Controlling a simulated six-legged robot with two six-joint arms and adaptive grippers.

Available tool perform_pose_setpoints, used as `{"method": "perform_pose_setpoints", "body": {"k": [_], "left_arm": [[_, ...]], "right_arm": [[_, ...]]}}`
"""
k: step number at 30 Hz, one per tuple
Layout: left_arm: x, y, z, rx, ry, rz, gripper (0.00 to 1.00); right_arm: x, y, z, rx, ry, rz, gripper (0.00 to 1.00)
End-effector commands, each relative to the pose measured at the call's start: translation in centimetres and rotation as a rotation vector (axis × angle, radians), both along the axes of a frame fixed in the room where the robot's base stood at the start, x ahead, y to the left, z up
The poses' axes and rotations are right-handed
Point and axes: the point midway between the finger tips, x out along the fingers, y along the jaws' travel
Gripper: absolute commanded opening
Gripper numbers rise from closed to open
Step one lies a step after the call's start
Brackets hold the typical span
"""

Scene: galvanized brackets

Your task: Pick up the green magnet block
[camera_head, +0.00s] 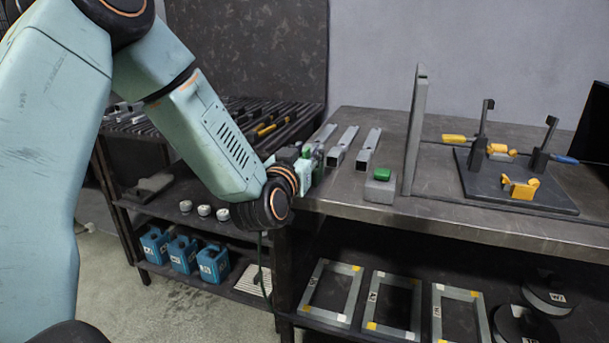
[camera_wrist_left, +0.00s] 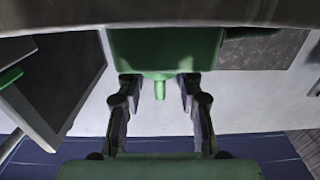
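In the left wrist view, a large green block (camera_wrist_left: 165,48) with a small green peg (camera_wrist_left: 160,90) is straight ahead. The fingers (camera_wrist_left: 160,108) are apart on either side of the peg, with gaps. I cannot tell which green piece this is. My right gripper is not in view.
Several grey channel brackets (camera_head: 343,146) lie on the steel table (camera_head: 430,212) behind the green block. A tall grey upright plate (camera_head: 413,130) stands right of it, then a dark fixture base (camera_head: 515,190) with clamps. Frames lie on the lower shelf.

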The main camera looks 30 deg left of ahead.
Motion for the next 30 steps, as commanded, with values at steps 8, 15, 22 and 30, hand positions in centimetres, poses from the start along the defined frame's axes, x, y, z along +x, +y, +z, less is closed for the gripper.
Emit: {"method": "perform_pose_setpoints", "body": {"k": [8, 15, 22, 30], "left_arm": [[0.0, 0.02, 0.02, 0.0, 0.0, 0.0, 0.21], [-0.01, 0.02, 0.02, 0.0, 0.0, 0.0, 0.0], [-0.02, 0.01, 0.01, 0.0, 0.0, 0.0, 0.0], [-0.02, 0.01, 0.0, 0.0, 0.0, 0.0, 0.0]], "right_arm": [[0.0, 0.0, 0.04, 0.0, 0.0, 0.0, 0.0], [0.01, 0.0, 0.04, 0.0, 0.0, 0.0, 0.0], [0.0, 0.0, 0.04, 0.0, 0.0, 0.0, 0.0], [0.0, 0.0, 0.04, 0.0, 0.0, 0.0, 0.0]]}}
